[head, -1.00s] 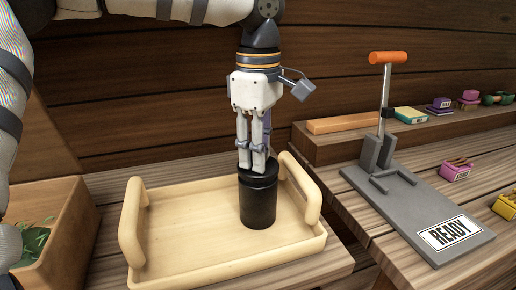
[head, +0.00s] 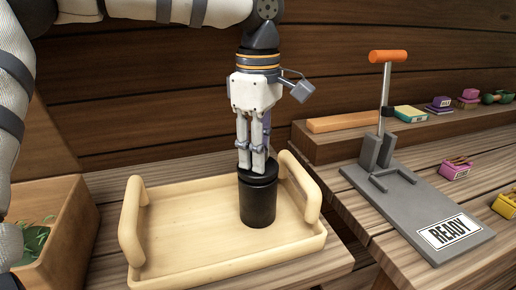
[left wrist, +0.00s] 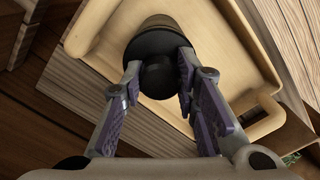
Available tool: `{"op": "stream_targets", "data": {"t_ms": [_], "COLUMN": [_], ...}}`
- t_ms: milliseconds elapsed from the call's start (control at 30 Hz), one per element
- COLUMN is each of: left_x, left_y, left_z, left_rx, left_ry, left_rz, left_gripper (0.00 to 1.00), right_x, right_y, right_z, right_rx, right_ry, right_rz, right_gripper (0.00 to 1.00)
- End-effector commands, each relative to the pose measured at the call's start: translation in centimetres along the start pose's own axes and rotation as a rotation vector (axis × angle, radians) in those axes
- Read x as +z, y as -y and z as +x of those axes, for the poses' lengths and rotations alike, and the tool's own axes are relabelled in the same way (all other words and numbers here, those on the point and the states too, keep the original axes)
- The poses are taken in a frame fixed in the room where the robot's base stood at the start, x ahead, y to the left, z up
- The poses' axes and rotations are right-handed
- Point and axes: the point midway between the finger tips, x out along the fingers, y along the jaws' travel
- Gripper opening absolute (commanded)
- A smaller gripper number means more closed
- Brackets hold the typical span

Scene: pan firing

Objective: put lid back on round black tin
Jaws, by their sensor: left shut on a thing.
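The round black tin (head: 258,206) stands upright in the wooden tray (head: 170,240), toward its right side. The black lid (head: 257,176) is at the top of the tin, under my left gripper (head: 250,168). The lid looks level or nearly so; I cannot tell whether it is fully seated. My left gripper points straight down and is shut on the lid. In the left wrist view the lid (left wrist: 150,48) shows as a dark disc with a round knob (left wrist: 156,78) between the fingers. My right gripper is in neither view.
A grey stand (head: 420,215) with an orange-handled lever (head: 387,58) and a READY label is at the right. A wooden box (head: 70,230) with green leaves is at the left. Small coloured boxes (head: 456,171) lie at the far right. The tray's left half is clear.

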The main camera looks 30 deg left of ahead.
Motion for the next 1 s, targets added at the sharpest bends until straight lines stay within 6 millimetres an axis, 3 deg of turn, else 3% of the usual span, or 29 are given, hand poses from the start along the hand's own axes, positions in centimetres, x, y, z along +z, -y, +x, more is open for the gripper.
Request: {"op": "stream_targets", "data": {"t_ms": [233,267,367,567,700,1000], "left_x": [0.01,0.01,0.01,0.01,0.01,0.01], "left_y": [0.01,0.01,0.01,0.01,0.02,0.0], "left_z": [-0.01,-0.01,-0.01,0.0,0.01,-0.11], "left_rx": [0.0,0.0,0.0,0.0,-0.001,0.0], "left_ry": [0.0,0.0,0.0,0.0,0.0,0.0], "left_rz": [0.0,0.0,0.0,0.0,0.0,0.0], "left_gripper": [0.02,0.3,0.51,0.51,0.71,0.71], "right_x": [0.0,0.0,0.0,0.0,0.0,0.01], "right_y": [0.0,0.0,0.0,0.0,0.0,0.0], "right_z": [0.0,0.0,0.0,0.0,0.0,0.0], "right_rx": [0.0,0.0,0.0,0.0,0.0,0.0], "right_ry": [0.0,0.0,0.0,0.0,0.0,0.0], "right_rz": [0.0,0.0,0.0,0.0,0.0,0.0], "right_gripper": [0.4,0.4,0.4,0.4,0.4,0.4]}}
